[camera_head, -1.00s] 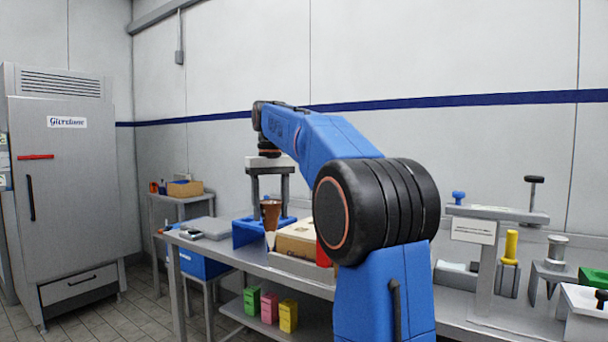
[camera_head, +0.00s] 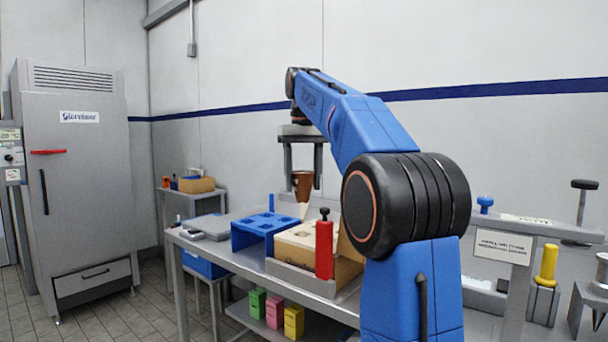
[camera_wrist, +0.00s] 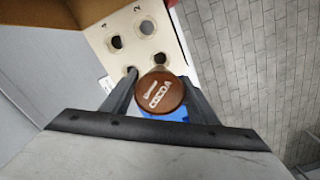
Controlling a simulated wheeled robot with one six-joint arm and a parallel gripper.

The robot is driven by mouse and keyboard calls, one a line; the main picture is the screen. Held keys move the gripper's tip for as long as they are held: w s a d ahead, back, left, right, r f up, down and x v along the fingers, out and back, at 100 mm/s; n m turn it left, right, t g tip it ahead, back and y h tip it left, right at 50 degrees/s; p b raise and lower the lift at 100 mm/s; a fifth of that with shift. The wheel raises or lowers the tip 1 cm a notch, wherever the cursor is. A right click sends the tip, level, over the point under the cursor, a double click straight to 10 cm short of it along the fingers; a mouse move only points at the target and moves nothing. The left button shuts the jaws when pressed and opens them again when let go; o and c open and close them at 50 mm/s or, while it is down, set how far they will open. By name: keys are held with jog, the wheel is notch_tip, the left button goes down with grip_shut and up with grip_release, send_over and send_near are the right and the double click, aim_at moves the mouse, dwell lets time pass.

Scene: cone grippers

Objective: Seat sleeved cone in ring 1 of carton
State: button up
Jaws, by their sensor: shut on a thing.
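My gripper (camera_head: 302,188) is shut on a brown sleeved cone (camera_head: 302,181) and holds it upright above the bench. In the wrist view the cone's round brown top (camera_wrist: 161,93), lettered "COCOA", lies between the two fingers. The carton (camera_head: 301,236) has a cream top with holes and stands open on the bench below the cone. In the wrist view its perforated top (camera_wrist: 129,43) shows several holes and the printed numbers 4 and 2. The cone's top overlaps the end of this panel.
A blue rack with holes (camera_head: 264,224) stands left of the carton. A red bottle-like tool with a black knob (camera_head: 324,248) stands at the carton's front. A grey tray (camera_head: 222,224) lies further left. Other tools crowd the bench at right.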

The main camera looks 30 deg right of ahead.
aim_at(303, 221)
jog(key=shift+f, duration=3.5)
jog(key=shift+s+f, duration=0.1)
jog(key=shift+f, duration=2)
jog(key=o, duration=1.2)
notch_tip(303, 221, up, 11)
jog(key=shift+f, duration=0.1)
jog(key=shift+r, duration=0.65)
